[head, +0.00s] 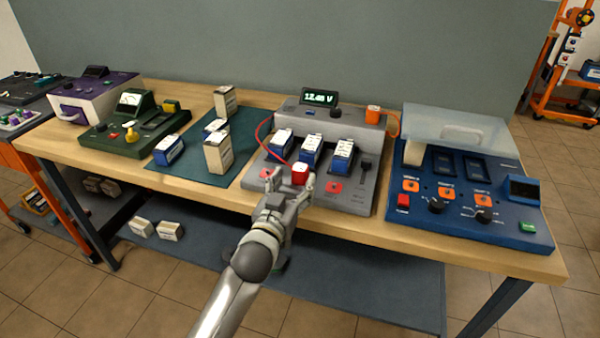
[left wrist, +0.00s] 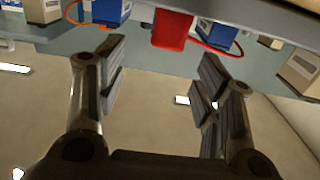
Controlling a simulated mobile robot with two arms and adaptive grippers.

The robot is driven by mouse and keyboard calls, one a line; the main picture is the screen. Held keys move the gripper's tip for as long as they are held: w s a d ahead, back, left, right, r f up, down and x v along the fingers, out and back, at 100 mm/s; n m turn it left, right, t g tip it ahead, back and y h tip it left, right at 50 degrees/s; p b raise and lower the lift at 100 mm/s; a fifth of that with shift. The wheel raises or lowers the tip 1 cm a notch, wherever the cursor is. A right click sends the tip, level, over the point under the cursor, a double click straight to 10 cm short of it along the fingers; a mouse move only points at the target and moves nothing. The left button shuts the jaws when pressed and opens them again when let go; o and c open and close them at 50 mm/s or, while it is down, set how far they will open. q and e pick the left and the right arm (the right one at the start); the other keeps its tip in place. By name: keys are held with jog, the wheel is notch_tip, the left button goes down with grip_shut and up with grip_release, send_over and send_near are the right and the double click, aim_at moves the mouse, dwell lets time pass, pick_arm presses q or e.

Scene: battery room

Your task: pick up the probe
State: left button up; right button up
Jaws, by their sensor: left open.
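The red probe (head: 300,173) stands at the front edge of the grey tester (head: 352,196), with a red cable looping from it to the left and up. My left gripper (head: 290,184) is open just in front of it in the head view. In the left wrist view the red probe (left wrist: 173,28) lies beyond the open fingertips (left wrist: 160,75), roughly between their lines, and nothing is between the fingers. An orange block (head: 373,113) with an orange cable sits on the tester's upper right. My right gripper is not in view.
Blue-and-white batteries (head: 311,149) stand in the tester, close behind the probe. A blue device (head: 470,215) with a clear lid is to the right. A teal mat (head: 190,158) with batteries and a green meter (head: 132,135) are to the left. The wooden bench edge (head: 400,236) runs below.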

aim_at(298, 172)
pick_arm(q)
jog(key=shift+a+f+x, duration=0.1)
jog(key=shift+f+x, duration=0.05)
jog(key=shift+x, duration=0.9)
jog(key=shift+a+f+x, duration=0.1)
jog(key=shift+f+x, duration=0.05)
jog(key=shift+x, duration=0.9)
jog(key=shift+a+f+x, duration=0.1)
jog(key=shift+f+x, duration=0.05)
jog(key=shift+x, duration=0.9)
jog(key=shift+c, duration=0.4)
jog(key=c, duration=1)
jog(key=shift+r, duration=0.15)
jog(key=shift+c, duration=0.2)
